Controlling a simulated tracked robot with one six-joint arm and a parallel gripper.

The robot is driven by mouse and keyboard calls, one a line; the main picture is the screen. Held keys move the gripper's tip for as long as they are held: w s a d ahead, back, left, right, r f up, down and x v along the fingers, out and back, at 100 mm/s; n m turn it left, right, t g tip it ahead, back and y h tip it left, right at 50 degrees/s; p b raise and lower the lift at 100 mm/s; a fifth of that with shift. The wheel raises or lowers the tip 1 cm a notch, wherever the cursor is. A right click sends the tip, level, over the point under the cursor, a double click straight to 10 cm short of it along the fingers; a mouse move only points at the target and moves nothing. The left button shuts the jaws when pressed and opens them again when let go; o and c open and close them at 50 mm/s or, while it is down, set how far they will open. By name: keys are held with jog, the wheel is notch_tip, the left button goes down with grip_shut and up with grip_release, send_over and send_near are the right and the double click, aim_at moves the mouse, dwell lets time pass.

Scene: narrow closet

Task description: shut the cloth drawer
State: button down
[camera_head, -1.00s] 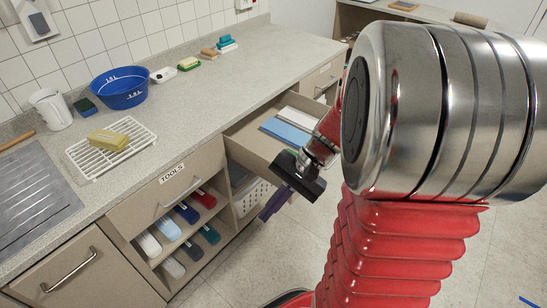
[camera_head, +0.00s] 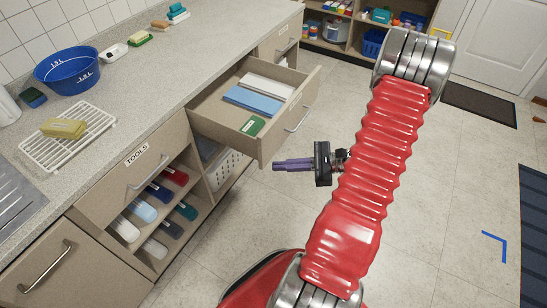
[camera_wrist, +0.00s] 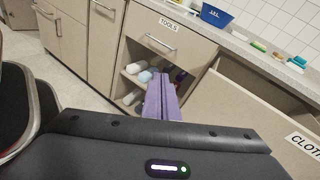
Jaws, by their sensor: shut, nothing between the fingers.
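The cloth drawer (camera_head: 230,122) is pulled out from under the counter. It holds folded blue and white cloths (camera_head: 255,100) and a green item (camera_head: 253,126). Its front, with a handle (camera_head: 299,120), faces right. In the wrist view, the drawer front (camera_wrist: 250,115) fills the right side, with a partly cut-off "CLOTH" label (camera_wrist: 303,142). My gripper (camera_head: 276,165) is shut and empty, its purple fingers pointing left. In the head view it shows just below the drawer's near front corner, apart from the handle. The wrist view shows the fingers (camera_wrist: 163,82) left of the drawer front.
The tools drawer (camera_head: 132,175) is closed, above open shelves (camera_head: 180,215) of colored bottles. The counter (camera_head: 180,75) carries a blue basin (camera_head: 68,70) and a drying rack (camera_head: 95,120). Tiled floor (camera_head: 440,190) lies open right of my arm.

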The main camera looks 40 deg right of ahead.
aim_at(266, 152)
jog(key=s+d+f+m+t+h, duration=0.4)
jog(key=d+f+m+t+h, duration=0.1)
jog(key=d+f+m+t, duration=0.1)
jog(key=d+f+m, duration=0.1)
jog(key=d, duration=0.1)
jog(key=shift+s+d+f+m, duration=0.15)
jog(key=shift+d+m, duration=0.15)
jog(key=shift+d, duration=0.1)
jog(key=shift+x, duration=7)
jog(key=shift+a, duration=0.3)
jog(key=shift+d, duration=0.3)
